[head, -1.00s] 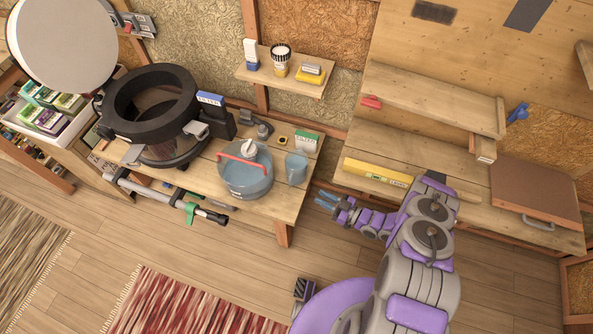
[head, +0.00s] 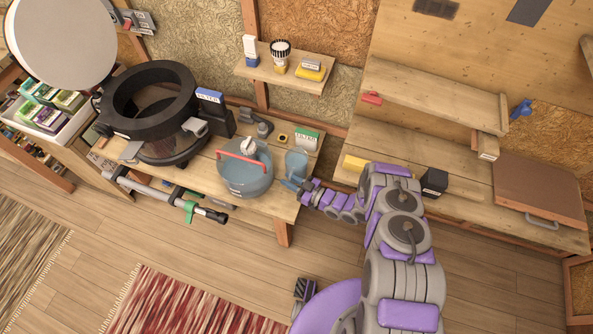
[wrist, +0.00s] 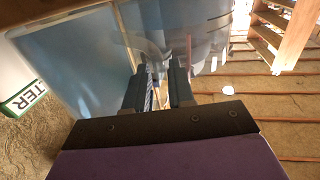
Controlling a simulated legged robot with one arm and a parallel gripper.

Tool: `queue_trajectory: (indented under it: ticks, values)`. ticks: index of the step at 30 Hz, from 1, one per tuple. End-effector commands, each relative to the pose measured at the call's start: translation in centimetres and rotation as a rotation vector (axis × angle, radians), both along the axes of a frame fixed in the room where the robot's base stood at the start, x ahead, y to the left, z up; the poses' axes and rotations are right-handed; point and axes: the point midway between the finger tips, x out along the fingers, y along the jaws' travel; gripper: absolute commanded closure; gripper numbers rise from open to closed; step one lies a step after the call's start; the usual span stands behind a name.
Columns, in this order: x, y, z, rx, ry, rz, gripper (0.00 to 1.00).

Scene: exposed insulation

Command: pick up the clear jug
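The clear jug (head: 297,163) is a bluish see-through vessel standing upright at the right end of the wooden bench (head: 283,207). My gripper (head: 291,184) is at the jug's lower front side in the head view. In the wrist view the two dark fingers of my gripper (wrist: 158,88) are spread apart, close against see-through bluish surfaces. Clear material shows between and beyond the fingertips. I cannot tell whether the fingers touch the jug or straddle a part of it.
A blue-grey canister (head: 245,182) with a red handle stands just left of the jug. A black round machine (head: 150,105) fills the bench's left side.

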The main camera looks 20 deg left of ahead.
Motion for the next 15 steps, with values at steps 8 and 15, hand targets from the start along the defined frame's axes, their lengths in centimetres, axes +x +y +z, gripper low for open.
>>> queue_trajectory:
  ticks: [8,15]
  values:
    - [0.43,1.73,0.04,0.000,0.001,0.000,0.77]
    - [0.45,1.52,0.16,0.003,0.001,0.000,0.86]
